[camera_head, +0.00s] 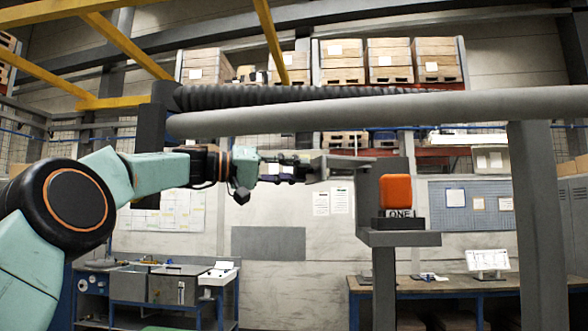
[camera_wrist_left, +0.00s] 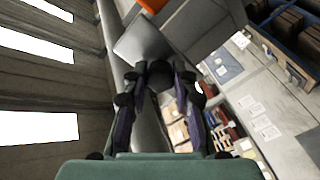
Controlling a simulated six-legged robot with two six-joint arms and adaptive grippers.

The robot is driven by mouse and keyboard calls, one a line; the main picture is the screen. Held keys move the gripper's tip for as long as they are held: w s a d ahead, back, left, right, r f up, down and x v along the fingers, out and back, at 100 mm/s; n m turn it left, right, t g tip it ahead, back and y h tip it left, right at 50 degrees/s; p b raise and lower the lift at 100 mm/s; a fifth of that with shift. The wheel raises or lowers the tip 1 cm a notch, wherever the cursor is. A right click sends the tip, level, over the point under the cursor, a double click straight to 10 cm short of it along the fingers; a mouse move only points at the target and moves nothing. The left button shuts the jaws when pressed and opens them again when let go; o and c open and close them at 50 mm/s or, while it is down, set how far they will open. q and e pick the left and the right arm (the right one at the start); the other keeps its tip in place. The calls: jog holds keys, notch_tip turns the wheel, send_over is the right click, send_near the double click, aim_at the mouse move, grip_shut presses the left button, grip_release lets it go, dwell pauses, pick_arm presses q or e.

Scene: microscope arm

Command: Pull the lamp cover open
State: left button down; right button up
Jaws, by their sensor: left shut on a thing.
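The lamp cover appears to be the thin grey plate (camera_head: 348,161) sticking out level to the left from the top of a grey housing (camera_head: 368,205). In the left wrist view, the grey plate (camera_wrist_left: 142,42) lies just beyond my fingertips. My left gripper (camera_head: 312,168) comes in from the left and is shut on the plate's left end. The fingers also show in the wrist view (camera_wrist_left: 160,70), close together at the plate's near edge; the exact contact is hard to see. My right gripper is not in view.
A thick grey horizontal beam (camera_head: 400,112) runs just above my arm. A grey post (camera_head: 540,220) stands at the right.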

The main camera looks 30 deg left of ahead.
pick_arm(q)
jog(key=shift+w+f, duration=0.1)
jog(key=shift+f, duration=0.25)
jog(key=c, duration=1.4)
grip_release()
jog(key=o, duration=0.3)
jog(key=shift+w+a, duration=0.1)
jog(key=shift+w, duration=0.15)
jog(key=shift+o, duration=0.2)
jog(key=shift+s+a+r, duration=0.1)
jog(key=shift+s+r, duration=0.2)
jog(key=shift+s, duration=0.15)
jog(key=v, duration=1.1)
jog(key=shift+a+f, duration=0.15)
jog(key=shift+w+a, duration=0.1)
jog(key=shift+w, duration=0.05)
